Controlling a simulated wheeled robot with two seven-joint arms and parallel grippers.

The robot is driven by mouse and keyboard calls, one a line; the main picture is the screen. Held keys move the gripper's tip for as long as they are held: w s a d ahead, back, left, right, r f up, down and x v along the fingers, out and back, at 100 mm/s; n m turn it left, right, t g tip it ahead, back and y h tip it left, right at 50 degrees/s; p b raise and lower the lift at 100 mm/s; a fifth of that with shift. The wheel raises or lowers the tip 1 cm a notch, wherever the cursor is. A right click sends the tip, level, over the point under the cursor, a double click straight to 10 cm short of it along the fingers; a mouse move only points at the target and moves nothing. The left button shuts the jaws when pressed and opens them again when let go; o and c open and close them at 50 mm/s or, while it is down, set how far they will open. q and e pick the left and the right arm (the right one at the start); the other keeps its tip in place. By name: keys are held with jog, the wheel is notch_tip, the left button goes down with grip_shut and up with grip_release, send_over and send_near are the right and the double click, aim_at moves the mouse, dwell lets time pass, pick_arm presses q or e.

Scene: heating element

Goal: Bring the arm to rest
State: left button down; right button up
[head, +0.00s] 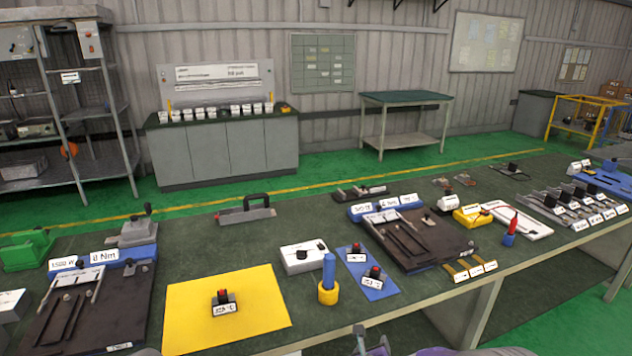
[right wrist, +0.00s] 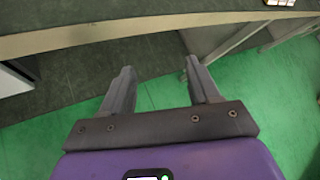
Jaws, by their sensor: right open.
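My right gripper (head: 371,338) shows at the bottom edge of the head view, just in front of the workbench's near edge. In the right wrist view my right gripper (right wrist: 160,66) has its two grey fingers spread apart with nothing between them. Green floor and the underside area of the bench lie beyond the fingers. The workbench (head: 330,210) has a dark green top. My left gripper does not show in the head view.
A yellow mat (head: 260,320) with a small labelled part lies near the front edge. A blue-handled tool stands in a yellow holder (head: 327,293). Dark fixture boards (head: 425,245) and several labelled parts cover the bench. Floor in front is free.

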jog(key=s+a+f+n+g+y+p, duration=0.15)
jog(key=s+f+n+g+y, duration=0.5)
jog(key=s+f+n, duration=1.2)
jog(key=s+a+f+n+g, duration=0.1)
jog(key=s+n+g, duration=0.1)
jog(key=s+n, duration=0.2)
jog(key=s+a+f+n+g+y, duration=0.1)
jog(key=s+a+f+n+g, duration=0.1)
jog(key=s+n, duration=0.3)
jog(key=shift+s+f+n, duration=0.25)
jog(key=shift+s+n, duration=0.05)
jog(key=shift+n, duration=0.95)
